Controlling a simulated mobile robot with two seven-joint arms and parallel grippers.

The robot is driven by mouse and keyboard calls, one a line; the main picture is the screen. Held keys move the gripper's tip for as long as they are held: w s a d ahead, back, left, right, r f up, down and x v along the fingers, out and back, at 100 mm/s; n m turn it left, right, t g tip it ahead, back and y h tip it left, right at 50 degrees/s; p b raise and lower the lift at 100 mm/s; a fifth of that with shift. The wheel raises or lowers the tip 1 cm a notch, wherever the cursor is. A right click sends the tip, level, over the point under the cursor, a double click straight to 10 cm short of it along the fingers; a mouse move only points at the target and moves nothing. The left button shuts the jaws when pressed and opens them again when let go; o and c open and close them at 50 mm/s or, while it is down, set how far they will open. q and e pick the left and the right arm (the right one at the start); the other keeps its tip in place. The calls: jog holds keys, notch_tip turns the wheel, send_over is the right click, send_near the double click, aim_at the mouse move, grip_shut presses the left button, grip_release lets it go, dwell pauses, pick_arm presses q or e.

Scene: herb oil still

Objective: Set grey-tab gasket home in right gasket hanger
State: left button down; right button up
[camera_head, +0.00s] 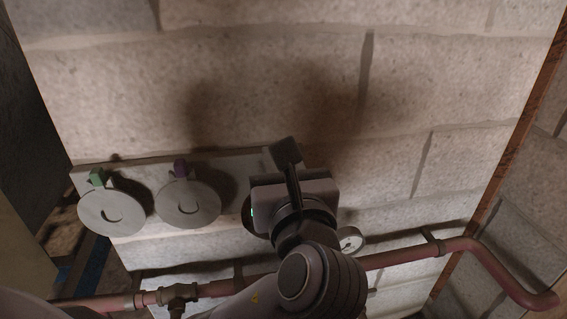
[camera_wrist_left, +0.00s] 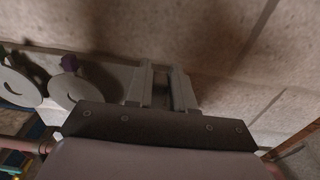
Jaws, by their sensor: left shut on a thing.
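My left gripper (camera_head: 268,205) is at the right part of a pale hanger board on the wall, and its own body and arm cover most of that spot. In the left wrist view its fingers (camera_wrist_left: 161,88) are close together in front of the board. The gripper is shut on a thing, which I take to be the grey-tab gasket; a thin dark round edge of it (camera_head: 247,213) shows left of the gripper. Its grey tab and the right hanger are hidden, so I cannot tell whether it is seated. My right gripper is not in view.
A green-tab gasket (camera_head: 111,213) and a purple-tab gasket (camera_head: 188,204) hang on the board (camera_head: 147,177) to the left. A reddish pipe (camera_head: 398,257) and a round gauge (camera_head: 350,240) lie below. The block wall above is bare.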

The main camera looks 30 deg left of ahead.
pick_arm(q)
jog(key=shift+w+a, duration=0.1)
jog(key=shift+w, duration=0.1)
jog(key=w+a+f+b, duration=0.4)
jog(key=w+a, duration=0.1)
jog(key=w, duration=0.2)
jog(key=shift+w+a+f, duration=0.25)
jog(key=shift+a+f, duration=0.1)
dwell(1.4)
jog(key=c, duration=0.9)
grip_release()
